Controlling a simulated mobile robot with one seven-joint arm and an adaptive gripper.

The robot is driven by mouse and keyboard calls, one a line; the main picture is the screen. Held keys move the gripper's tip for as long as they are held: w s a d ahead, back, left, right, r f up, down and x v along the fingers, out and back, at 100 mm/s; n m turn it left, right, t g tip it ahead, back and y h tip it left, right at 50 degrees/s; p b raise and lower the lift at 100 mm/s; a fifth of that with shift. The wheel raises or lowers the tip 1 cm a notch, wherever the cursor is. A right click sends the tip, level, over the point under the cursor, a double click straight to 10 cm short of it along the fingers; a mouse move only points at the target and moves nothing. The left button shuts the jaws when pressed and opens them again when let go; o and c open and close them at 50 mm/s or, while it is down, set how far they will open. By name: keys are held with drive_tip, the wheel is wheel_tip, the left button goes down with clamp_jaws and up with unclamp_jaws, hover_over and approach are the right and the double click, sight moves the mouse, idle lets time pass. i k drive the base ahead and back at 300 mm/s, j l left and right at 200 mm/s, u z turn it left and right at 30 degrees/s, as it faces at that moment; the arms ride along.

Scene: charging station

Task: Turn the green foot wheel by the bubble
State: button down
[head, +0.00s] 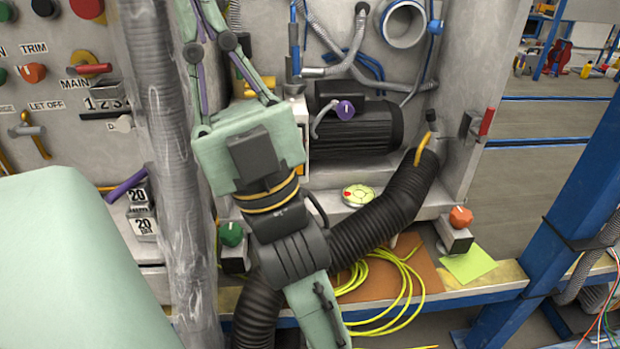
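The green foot wheel (231,234) is a small knob on a dark block at the lower left of the machine's base ledge, just left of my wrist. The bubble level (358,195) is a round pale yellow-green disc with a red mark, lying on the ledge right of my arm. Its bubble is too small to read. My gripper (192,8) points up the picture, with pale green and purple finger links above its palm. Its fingertips are at or beyond the top edge, so its opening cannot be told. It is well above the green wheel and apart from it.
An orange foot wheel (460,217) sits at the right end. A thick black corrugated hose (385,205) crosses behind my arm. A clear-wrapped vertical pipe (170,150) stands left of the green wheel. A black motor (355,130) with a purple knob (345,110) is behind. Yellow cable (405,290) lies below.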

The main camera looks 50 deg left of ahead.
sight(231, 234)
drive_tip(key=u, duration=1.8)
